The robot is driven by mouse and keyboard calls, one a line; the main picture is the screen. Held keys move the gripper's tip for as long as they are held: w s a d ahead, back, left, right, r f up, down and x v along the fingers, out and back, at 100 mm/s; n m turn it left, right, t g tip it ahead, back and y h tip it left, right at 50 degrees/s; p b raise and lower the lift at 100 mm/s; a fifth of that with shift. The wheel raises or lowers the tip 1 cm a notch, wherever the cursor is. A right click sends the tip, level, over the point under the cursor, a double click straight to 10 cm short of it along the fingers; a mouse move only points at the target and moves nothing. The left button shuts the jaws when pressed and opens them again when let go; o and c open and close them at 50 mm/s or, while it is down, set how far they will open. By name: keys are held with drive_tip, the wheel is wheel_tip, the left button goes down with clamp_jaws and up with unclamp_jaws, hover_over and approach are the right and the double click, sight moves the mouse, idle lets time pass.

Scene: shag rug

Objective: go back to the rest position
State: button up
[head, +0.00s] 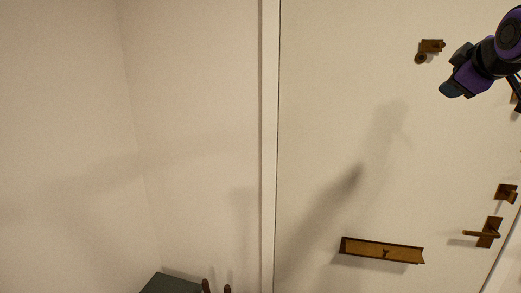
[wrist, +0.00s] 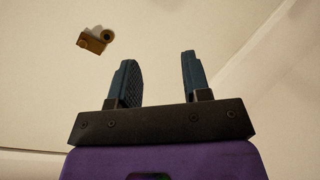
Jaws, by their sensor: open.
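My gripper (wrist: 160,80) shows in the wrist view with its two dark fingers apart and nothing between them. In the head view my gripper (head: 455,76) is at the upper right, in front of a white door (head: 330,130). The gap between its fingers is hard to make out there. My purple and black arm comes in from the right edge. The rest of my arm is out of frame.
The door carries a brass latch piece (head: 431,46), a brass letter plate (head: 382,250), a lever handle (head: 487,233) and a small lock (head: 507,193). The latch piece also shows in the wrist view (wrist: 93,42). A dark green box-like thing (head: 170,284) stands at the bottom, by the wall.

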drive_tip(key=s+a+f+m+g+y, duration=0.1)
drive_tip(key=s+a+f+m+g, duration=0.2)
drive_tip(key=s+f, duration=0.4)
drive_tip(key=s+a+f+m+g+y, duration=0.1)
drive_tip(key=s+a+f+m+g, duration=0.3)
drive_tip(key=s, duration=1.2)
drive_tip(key=a+f+m, duration=0.1)
drive_tip(key=a+f, duration=0.3)
drive_tip(key=shift+f+m+g, duration=0.25)
drive_tip(key=shift+m+g, duration=0.05)
